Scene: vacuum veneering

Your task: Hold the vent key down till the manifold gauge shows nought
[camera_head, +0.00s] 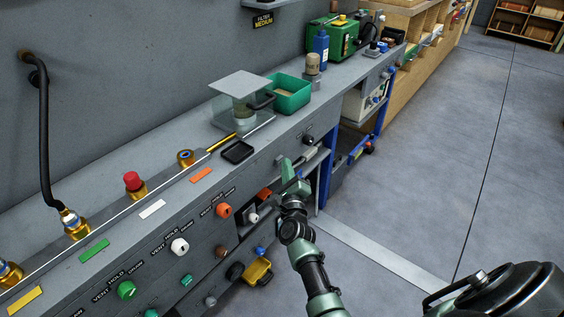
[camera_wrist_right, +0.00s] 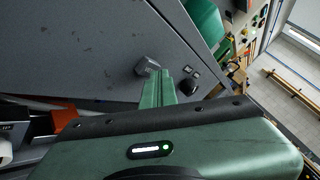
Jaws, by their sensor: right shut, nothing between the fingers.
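My right gripper (camera_head: 286,165) is shut and empty, in front of the bench's dark grey front panel (camera_head: 158,274). In the right wrist view its green fingertips (camera_wrist_right: 172,78) are together, close beside a grey key-like knob (camera_wrist_right: 147,66) on the panel; I cannot tell whether they touch. A dark knob (camera_head: 308,140) shows on the panel in the head view, right of the gripper. Green (camera_head: 126,290), white (camera_head: 180,246) and orange (camera_head: 223,211) knobs with vent, hold and draw lettering sit further left. I cannot make out a manifold gauge. My left gripper is not in view.
On the bench stand a green bin (camera_head: 290,94), a clear box with a grey lid (camera_head: 240,84), a black tray (camera_head: 237,152) and brass fittings (camera_head: 76,226). A yellow container (camera_head: 258,272) is below the panel. The floor (camera_head: 440,150) at right is clear.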

